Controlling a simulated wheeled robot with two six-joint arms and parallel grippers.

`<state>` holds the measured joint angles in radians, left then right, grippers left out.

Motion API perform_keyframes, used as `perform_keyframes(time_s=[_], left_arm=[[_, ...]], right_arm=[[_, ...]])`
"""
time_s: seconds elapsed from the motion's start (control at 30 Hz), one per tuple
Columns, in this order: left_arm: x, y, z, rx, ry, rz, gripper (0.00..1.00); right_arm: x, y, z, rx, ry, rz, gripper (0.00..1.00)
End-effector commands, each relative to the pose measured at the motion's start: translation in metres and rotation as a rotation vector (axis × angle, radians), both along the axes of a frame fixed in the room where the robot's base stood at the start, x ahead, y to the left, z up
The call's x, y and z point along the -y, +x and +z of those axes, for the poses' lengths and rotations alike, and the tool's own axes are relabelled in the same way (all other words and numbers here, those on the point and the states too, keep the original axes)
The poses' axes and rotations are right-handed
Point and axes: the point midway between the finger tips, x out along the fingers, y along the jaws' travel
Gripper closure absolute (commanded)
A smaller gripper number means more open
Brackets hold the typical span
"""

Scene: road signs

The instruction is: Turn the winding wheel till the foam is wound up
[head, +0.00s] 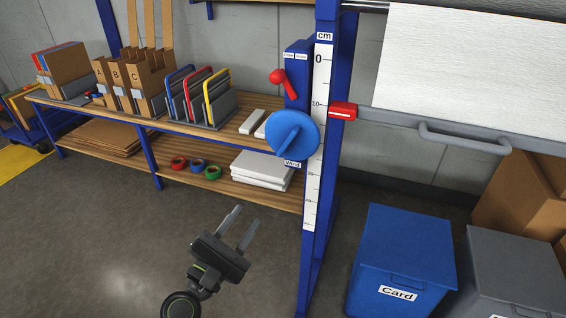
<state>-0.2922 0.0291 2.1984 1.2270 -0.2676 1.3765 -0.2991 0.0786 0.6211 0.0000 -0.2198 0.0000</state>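The blue winding wheel (292,132) is mounted on the blue post, with a raised bar-shaped grip across its face and a "Wind" label (292,163) below it. The white foam sheet (470,75) hangs from the roll at the top right, with a grey bar (400,120) and handle along its lower edge. A red pointer (342,110) at the bar's left end sits just below the 10 mark of the cm scale (317,130). My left gripper (242,222) is open and empty, below and left of the wheel, apart from it. My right gripper is not in view.
A red-knobbed lever (284,82) is above the wheel. Shelves (225,180) with sorters and tape rolls stand behind at left. A blue Card bin (405,260) and a grey bin (515,270) stand at lower right. The floor around my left gripper is clear.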

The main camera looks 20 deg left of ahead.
Motion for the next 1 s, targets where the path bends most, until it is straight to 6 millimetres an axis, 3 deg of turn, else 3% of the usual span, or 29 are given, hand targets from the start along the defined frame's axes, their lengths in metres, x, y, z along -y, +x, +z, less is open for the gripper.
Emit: perform_keyframes(time_s=[0.1,0.2,0.37,1.0], left_arm=[[0.003,-0.011,0.026,0.061,-0.104,-0.041,0.66],[0.005,-0.013,0.038,0.081,-0.142,-0.057,0.66],[0.009,0.001,0.049,0.084,-0.149,-0.060,0.66],[0.036,0.117,0.090,0.083,-0.143,-0.060,0.66]], right_arm=[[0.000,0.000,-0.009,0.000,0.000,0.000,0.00],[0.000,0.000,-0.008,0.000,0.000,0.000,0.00],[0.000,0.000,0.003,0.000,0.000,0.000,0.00],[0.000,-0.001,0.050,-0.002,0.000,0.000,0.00]])
